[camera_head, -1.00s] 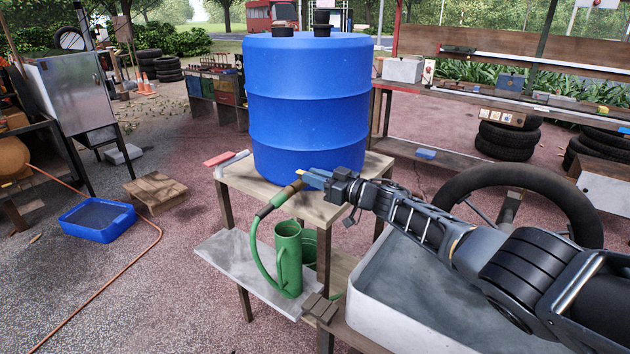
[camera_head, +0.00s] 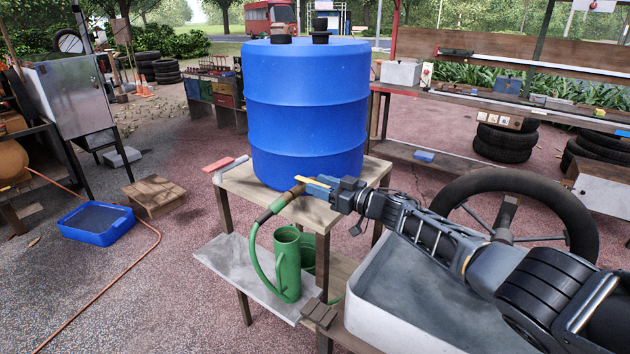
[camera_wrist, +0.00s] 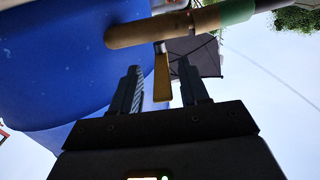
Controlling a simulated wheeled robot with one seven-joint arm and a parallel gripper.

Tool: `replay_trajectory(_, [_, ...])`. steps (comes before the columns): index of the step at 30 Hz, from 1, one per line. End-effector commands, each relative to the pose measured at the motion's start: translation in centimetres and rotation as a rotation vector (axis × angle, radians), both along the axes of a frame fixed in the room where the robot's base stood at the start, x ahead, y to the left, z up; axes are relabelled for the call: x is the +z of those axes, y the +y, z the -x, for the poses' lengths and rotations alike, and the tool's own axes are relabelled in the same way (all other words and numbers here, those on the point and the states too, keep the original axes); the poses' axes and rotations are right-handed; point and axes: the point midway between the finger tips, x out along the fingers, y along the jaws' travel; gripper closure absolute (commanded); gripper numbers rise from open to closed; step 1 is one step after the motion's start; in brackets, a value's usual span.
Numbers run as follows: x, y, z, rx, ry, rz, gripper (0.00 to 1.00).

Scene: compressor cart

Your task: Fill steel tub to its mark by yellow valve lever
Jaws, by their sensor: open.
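The blue barrel (camera_head: 305,110) stands on a wooden stand. A brass tap (camera_head: 284,198) comes out low on it, with a green hose (camera_head: 254,240) hanging from it. The yellow valve lever (camera_wrist: 162,76) shows beside the brass pipe in the wrist view. My gripper (camera_wrist: 160,70) is open, with the lever between its two fingers; contact cannot be told. In the head view my gripper (camera_head: 318,187) is at the tap. A pale-walled tub with a grey inside (camera_head: 395,338) stands at lower right, partly under my arm; its mark and level cannot be made out.
A black steering wheel (camera_head: 463,202) rises behind my arm. A blue tray (camera_head: 97,237) and a wooden step (camera_head: 153,210) are on the floor at left. Open floor lies between.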

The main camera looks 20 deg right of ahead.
Motion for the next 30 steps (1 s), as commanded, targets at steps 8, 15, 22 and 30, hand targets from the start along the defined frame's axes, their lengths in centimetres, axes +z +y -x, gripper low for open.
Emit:
replay_trajectory(8, [0.2,-2.5,3.2,-0.001,-0.001,-0.001,0.55])
replay_trajectory(15, [0.0,-3.3,4.4,0.0,0.001,-0.001,0.55])
replay_trajectory(22, [0.0,-3.3,4.4,0.001,0.001,-0.001,0.55])
replay_trajectory(30, [0.0,-3.3,4.4,0.001,0.0,0.0,0.55])
